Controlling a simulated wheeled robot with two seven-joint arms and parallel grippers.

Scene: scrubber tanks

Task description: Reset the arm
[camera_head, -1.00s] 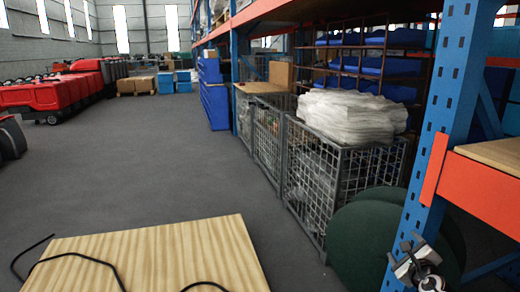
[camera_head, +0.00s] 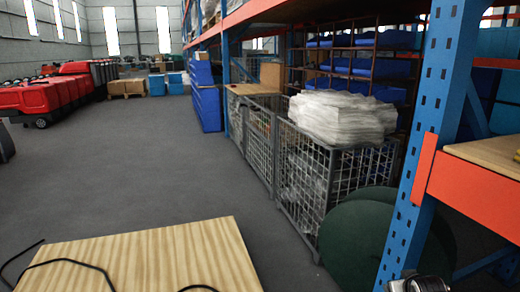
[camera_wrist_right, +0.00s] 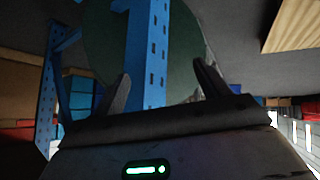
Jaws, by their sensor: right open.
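My right gripper (camera_wrist_right: 163,82) is open in the right wrist view, with its two dark fingers spread apart and nothing between them. Beyond the fingers stand the blue rack post (camera_wrist_right: 153,50) and a dark green disc (camera_wrist_right: 105,45). In the head view only a small piece of my right arm (camera_head: 418,284) shows at the bottom edge, beside the foot of the blue post. My left gripper is not in view.
An orange-beamed rack with a blue post (camera_head: 432,130) stands close on the right. Green discs (camera_head: 350,240) lean by wire cages (camera_head: 300,170). A wooden board (camera_head: 150,262) with black cables lies in front. Red scrubber machines (camera_head: 45,98) line the left. The grey floor between is clear.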

